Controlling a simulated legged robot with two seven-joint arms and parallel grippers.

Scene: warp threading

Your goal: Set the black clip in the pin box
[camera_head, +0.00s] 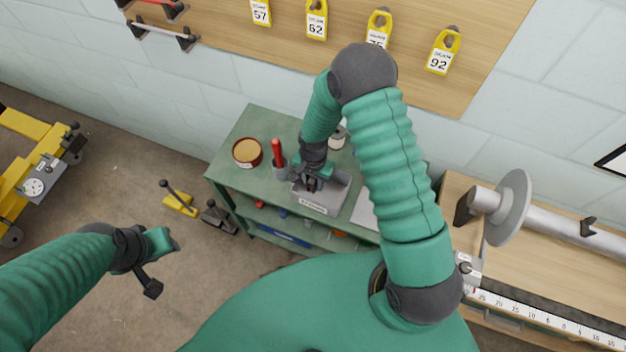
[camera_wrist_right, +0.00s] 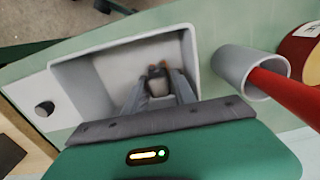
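The pin box (camera_head: 318,205) is a grey open tray with a label on its front, standing on the green bench. In the right wrist view its wall (camera_wrist_right: 85,95) surrounds a pale floor. My right gripper (camera_head: 312,184) points down over the box. Its fingers (camera_wrist_right: 157,78) converge on a small dark piece with orange-brown ends, which looks like the black clip (camera_wrist_right: 156,71). I cannot tell whether the clip touches the box floor. My left gripper (camera_head: 158,265) is open and empty, over the floor away from the bench.
A grey cup (camera_head: 280,171) with a red-handled tool stands beside the box; it also shows in the right wrist view (camera_wrist_right: 238,70). A round red tin (camera_head: 247,153) is farther left on the green bench (camera_head: 232,177). A wooden bench with a metal roller (camera_head: 545,226) stands right.

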